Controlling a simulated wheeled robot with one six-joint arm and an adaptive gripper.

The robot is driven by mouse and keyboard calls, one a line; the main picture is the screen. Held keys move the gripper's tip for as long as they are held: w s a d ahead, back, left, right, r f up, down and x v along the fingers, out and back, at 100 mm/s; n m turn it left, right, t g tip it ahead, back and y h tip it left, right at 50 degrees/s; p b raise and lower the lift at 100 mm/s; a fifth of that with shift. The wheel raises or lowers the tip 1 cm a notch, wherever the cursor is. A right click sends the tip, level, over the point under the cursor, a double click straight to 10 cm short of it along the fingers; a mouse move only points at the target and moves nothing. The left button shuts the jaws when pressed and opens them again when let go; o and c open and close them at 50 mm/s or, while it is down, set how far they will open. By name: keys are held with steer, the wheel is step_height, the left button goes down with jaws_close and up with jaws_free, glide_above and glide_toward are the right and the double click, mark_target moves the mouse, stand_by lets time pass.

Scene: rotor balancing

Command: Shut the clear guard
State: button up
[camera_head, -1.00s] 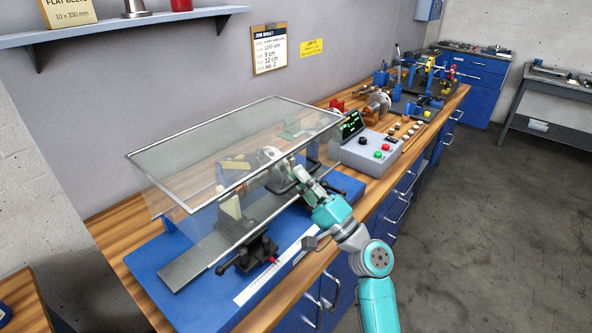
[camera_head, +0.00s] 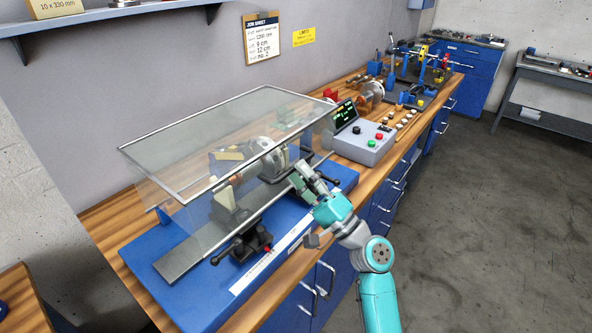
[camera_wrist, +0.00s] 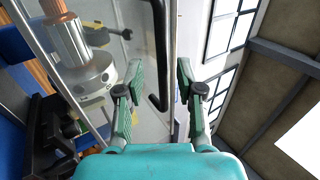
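The clear guard (camera_head: 185,202) is a see-through box with a grey metal frame over the balancing machine on the blue base (camera_head: 165,240). Its panels hang in front of the rotor (camera_head: 257,155). I cannot tell whether its lower edge touches the base. My gripper (camera_head: 297,180) is at the guard's front, right of the middle. In the wrist view its two fingers (camera_wrist: 160,100) stand apart. The guard's black bar handle (camera_wrist: 160,55) runs between them with gaps visible on both sides. My gripper hides much of the handle in the head view.
A grey control box (camera_head: 362,148) with coloured buttons stands right of the guard on the wooden bench (camera_head: 105,215). A black clamp lever (camera_head: 225,255) sticks out at the front. A shelf (camera_head: 110,30) is above at left. The floor on the right is clear.

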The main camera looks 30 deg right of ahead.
steer(key=v, duration=1)
steer(key=s+a+f+n+g+h, duration=0.1)
steer(key=s+a+f+g+h, duration=0.4)
steer(key=f, duration=0.6)
steer(key=s+a+f+g+h, duration=0.25)
steer(key=s+a+f, duration=0.35)
steer(key=f, duration=0.5)
steer(key=s+a+r+n, duration=0.2)
steer(key=s+n, duration=0.4)
steer(key=s, duration=0.5)
steer(key=s+a+r+n, duration=0.2)
steer(key=s+r+n, duration=0.1)
steer(key=s+n, duration=0.4)
steer(key=s+g, duration=0.1)
steer(key=s, duration=0.2)
steer(key=shift+s, duration=0.35)
